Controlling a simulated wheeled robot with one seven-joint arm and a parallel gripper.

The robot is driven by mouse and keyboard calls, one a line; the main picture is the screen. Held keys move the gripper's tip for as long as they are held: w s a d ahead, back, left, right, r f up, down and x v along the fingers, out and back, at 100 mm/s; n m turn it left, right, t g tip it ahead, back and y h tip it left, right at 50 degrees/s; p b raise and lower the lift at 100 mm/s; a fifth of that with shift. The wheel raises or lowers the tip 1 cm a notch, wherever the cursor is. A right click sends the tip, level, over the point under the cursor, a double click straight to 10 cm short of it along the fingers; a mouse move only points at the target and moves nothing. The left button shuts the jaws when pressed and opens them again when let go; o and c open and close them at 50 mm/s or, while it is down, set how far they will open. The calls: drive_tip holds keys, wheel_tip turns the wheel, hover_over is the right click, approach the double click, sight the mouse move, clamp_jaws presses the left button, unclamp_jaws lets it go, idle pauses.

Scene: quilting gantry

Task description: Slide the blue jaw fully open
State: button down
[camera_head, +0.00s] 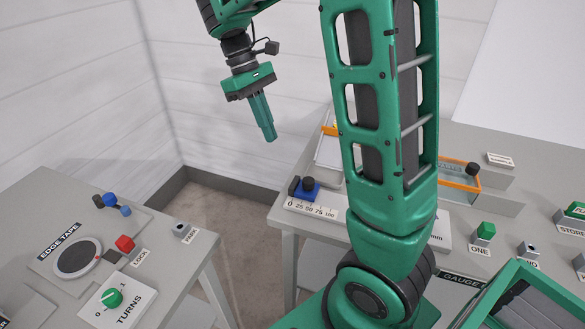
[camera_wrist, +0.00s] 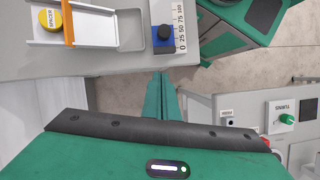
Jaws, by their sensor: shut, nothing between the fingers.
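The blue jaw (camera_head: 309,194) sits on the grey bench near the 0 end of a white scale (camera_head: 318,209) marked 0 to 100. A black knob (camera_head: 308,182) stands on top of it, and a dark block is at its left. In the wrist view the blue jaw (camera_wrist: 180,46) is also by the 0 mark. My gripper (camera_head: 269,138) is shut and empty, pointing down in the air above and to the left of the jaw, apart from it. My arm hides part of the bench.
Behind the jaw is a tray with an orange edge; a yellow spacer (camera_wrist: 51,20) shows there in the wrist view. Open floor lies between the benches.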

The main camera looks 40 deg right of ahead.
approach(300, 185)
drive_tip(key=f, duration=0.4)
drive_tip(key=shift+s+d+f, duration=0.1)
drive_tip(key=shift+s+f, duration=0.15)
drive_tip(key=shift+s+d, duration=0.3)
drive_tip(key=shift+s, duration=0.4)
